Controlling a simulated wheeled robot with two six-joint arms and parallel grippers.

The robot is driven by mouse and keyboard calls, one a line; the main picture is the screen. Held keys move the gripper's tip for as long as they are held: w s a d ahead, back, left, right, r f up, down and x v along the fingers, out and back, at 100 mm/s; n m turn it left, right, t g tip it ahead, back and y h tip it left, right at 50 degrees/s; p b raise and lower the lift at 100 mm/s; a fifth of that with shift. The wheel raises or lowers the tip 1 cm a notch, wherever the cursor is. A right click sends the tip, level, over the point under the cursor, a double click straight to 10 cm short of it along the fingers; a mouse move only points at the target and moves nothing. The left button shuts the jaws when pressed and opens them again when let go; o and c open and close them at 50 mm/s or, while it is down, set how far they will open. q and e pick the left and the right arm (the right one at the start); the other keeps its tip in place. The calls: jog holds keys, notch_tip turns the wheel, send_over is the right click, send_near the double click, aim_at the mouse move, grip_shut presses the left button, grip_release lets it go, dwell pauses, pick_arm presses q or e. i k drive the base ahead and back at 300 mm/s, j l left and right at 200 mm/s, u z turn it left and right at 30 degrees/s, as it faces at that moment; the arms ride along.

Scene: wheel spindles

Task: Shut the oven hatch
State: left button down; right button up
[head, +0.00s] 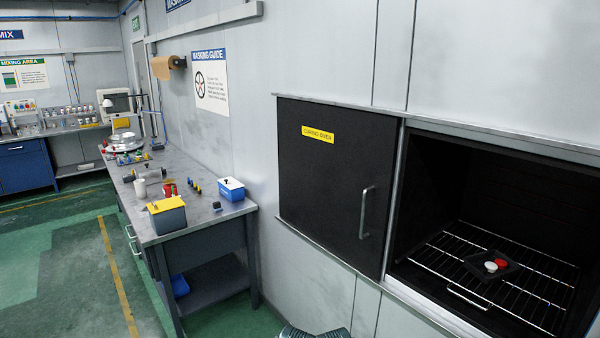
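The oven hatch (335,210) is a flat black panel with a yellow label and an upright metal handle (366,212) near its right edge. It sits to the left of the oven opening (490,190), between an upper and a lower rail, and the opening is uncovered. Inside the oven is a wire rack (447,262) with a small dark tray (477,268) on it. The tray holds a white round piece (491,267) and a red one (501,263). Neither of my grippers shows in the head view.
A grey workbench (190,210) stands left of the oven along the wall, with a yellow-topped box (167,215), a blue-and-white box (231,189) and small parts. A ribbed dark thing (312,332) shows at the bottom edge; I cannot tell what it is. Green floor lies open at left.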

aim_at(336, 164)
jog(key=i+j+u, duration=0.15)
jog(key=i+j, duration=0.3)
jog(key=i+j+u, duration=0.2)
jog(key=i+j, duration=0.15)
jog(key=i, duration=0.15)
jog(key=i+j+u, duration=0.15)
jog(key=i+j, duration=0.15)
jog(key=i, duration=0.2)
jog(key=i+j+u, duration=0.15)
jog(key=i, duration=0.4)
jog(key=j, duration=0.1)
